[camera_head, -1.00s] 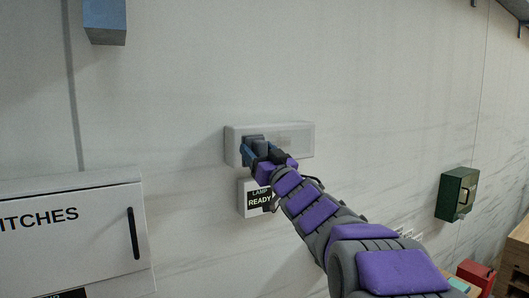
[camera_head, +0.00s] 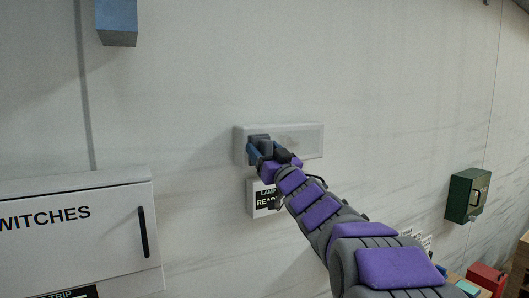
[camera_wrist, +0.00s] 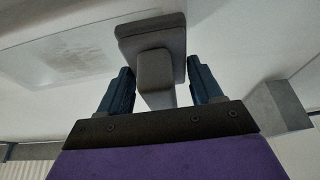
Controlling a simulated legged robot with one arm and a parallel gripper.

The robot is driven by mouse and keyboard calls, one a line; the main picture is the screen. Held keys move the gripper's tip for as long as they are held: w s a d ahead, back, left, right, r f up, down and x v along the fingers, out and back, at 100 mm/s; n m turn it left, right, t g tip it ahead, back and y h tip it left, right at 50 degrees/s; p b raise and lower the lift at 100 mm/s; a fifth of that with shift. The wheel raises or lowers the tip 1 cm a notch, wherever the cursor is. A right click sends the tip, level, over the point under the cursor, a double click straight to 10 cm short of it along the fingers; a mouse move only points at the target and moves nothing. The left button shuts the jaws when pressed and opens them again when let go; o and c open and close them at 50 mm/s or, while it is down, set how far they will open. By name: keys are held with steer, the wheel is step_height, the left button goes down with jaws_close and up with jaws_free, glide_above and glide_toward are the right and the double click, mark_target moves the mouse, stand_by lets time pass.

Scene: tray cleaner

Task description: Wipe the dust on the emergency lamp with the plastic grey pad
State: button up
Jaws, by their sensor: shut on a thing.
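The emergency lamp (camera_head: 305,137) is a long white box on the wall, in the middle of the head view. A greyish patch of dust shows on its front, and it also shows in the wrist view (camera_wrist: 70,55). My gripper (camera_wrist: 157,90) is shut on the handle of the grey pad (camera_wrist: 152,35), with a blue finger on each side. The pad is at the left part of the lamp's front, right beside the dust patch. It appears to touch the lamp face, but the contact is hidden. The pad is small and partly hidden in the head view (camera_head: 259,142).
A sign reading "LAMP READY" (camera_head: 262,204) is below the lamp, partly behind my arm. A white switches cabinet (camera_head: 75,245) is at the lower left. A green box (camera_head: 466,195) hangs at the right, above a red box (camera_head: 487,278). The wall around the lamp is mostly clear.

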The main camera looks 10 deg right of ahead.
steer(key=shift+w+a, duration=0.3)
steer(key=shift+w, duration=0.5)
steer(key=shift+d+p, duration=0.1)
steer(key=shift+p, duration=0.25)
steer(key=shift+w+d+r+p, duration=0.15)
steer(key=shift+w+d+p, duration=0.15)
steer(key=shift+d+p, duration=0.55)
steer(key=shift+w+d, duration=0.7)
steer(key=shift+d, duration=1.45)
steer(key=shift+w+d, duration=0.75)
steer(key=shift+d, duration=1.35)
steer(key=shift+w+d, duration=0.7)
steer(key=shift+d, duration=1.45)
steer(key=shift+a, duration=0.1)
steer(key=shift+s+a+b, duration=0.75)
steer(key=shift+s+a, duration=0.05)
steer(key=shift+a, duration=1.65)
steer(key=shift+s+a+b, duration=0.75)
steer(key=shift+s+a, duration=0.05)
steer(key=shift+a, duration=1.6)
steer(key=shift+s+a+b, duration=0.75)
steer(key=shift+s+a, duration=0.05)
steer(key=shift+a, duration=1.65)
